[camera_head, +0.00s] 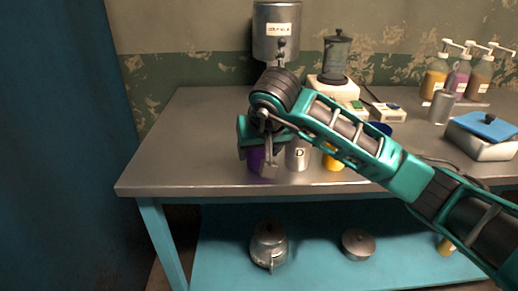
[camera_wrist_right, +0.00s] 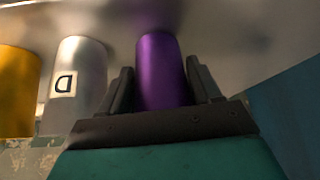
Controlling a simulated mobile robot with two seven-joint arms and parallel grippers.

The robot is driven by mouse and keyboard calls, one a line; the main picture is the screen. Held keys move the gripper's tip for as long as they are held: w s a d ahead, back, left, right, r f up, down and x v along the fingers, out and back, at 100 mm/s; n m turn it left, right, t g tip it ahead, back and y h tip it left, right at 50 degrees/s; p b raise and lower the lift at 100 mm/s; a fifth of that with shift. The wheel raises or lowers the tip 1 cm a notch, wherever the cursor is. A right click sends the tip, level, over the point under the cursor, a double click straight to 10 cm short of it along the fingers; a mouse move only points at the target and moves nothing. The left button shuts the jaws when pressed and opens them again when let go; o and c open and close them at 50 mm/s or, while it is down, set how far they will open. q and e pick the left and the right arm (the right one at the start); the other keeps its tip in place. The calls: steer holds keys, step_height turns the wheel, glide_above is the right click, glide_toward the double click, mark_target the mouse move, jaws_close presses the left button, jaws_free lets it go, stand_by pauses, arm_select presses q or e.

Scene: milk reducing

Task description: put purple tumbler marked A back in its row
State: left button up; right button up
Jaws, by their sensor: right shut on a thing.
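My right gripper (camera_head: 262,163) is shut on the purple tumbler (camera_head: 256,160) near the front left part of the metal table. In the right wrist view the purple tumbler (camera_wrist_right: 162,72) stands between the two fingers (camera_wrist_right: 160,88). No mark on it shows, so I cannot read an A. I cannot tell whether its base touches the table. A metal tumbler marked D (camera_head: 298,154) is just right of it, apart from it, and also shows in the right wrist view (camera_wrist_right: 76,80). A yellow tumbler (camera_head: 333,161) is beyond D, partly hidden by my right arm. My left gripper is out of view.
A blue tumbler (camera_head: 380,128) shows behind my arm. A grey dispenser (camera_head: 277,35), a blender (camera_head: 336,62), pump bottles (camera_head: 436,76) and a blue-lidded metal box (camera_head: 484,147) stand further back and right. The table (camera_head: 180,145) is clear at the left. Pots sit on the lower shelf (camera_head: 315,272).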

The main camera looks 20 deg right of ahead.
steer(key=shift+f, duration=0.15)
steer(key=o, duration=1)
